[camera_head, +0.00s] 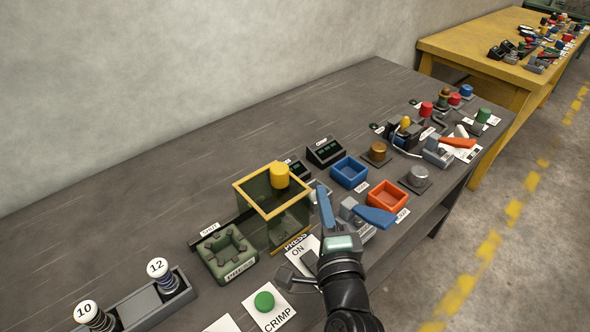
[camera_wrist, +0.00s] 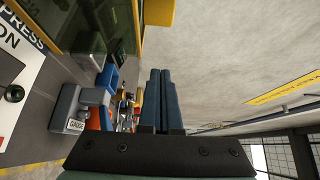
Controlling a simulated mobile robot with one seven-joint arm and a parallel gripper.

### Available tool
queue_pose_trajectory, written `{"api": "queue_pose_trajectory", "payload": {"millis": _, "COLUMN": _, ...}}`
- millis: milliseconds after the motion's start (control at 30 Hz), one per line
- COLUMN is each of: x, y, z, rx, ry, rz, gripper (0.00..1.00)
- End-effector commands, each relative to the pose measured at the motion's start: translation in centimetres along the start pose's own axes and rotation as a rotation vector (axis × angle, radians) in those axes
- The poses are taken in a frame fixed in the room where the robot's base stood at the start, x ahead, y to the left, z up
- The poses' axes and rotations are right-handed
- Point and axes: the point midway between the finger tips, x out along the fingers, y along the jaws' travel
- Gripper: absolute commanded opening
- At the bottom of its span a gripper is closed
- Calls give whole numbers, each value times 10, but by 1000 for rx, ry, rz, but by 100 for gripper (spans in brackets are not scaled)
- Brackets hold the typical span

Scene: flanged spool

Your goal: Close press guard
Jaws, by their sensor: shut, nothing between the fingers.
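The press guard (camera_head: 272,212) is a yellow-framed box with dark see-through panes on the grey bench. A yellow cylinder (camera_head: 279,176) sits at its top. The guard stands beside a green notched block (camera_head: 226,252), to its right, near a dark rail. My gripper (camera_head: 324,192) is just right of the guard, its blue-grey fingers shut and empty. I cannot tell whether they touch the guard. In the wrist view the shut fingers (camera_wrist: 160,75) point away from the camera, and the guard's yellow post and pane (camera_wrist: 122,22) are at the upper left.
A grey device with a blue lever (camera_head: 375,216) is close right of my gripper. Blue (camera_head: 349,172) and orange (camera_head: 387,196) bins lie beyond it. The ON switch plate (camera_head: 309,262), green CRIMP button (camera_head: 264,301) and numbered spools (camera_head: 163,276) are near. Bare bench lies behind the guard.

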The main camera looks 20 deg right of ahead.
Motion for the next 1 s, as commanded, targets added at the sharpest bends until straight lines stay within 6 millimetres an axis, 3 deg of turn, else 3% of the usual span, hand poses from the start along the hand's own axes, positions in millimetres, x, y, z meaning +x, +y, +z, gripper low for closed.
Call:
{"api": "queue_pose_trajectory", "payload": {"millis": 433, "x": 85, "y": -2, "z": 0, "rx": -2, "ry": -1, "rz": -2, "gripper": 0}}
{"api": "queue_pose_trajectory", "payload": {"millis": 600, "x": 72, "y": -5, "z": 27, "rx": -3, "ry": -3, "rz": 1, "gripper": 0}}
{"api": "queue_pose_trajectory", "payload": {"millis": 1000, "x": 67, "y": -1, "z": 39, "rx": -3, "ry": -1, "rz": -1, "gripper": 0}}
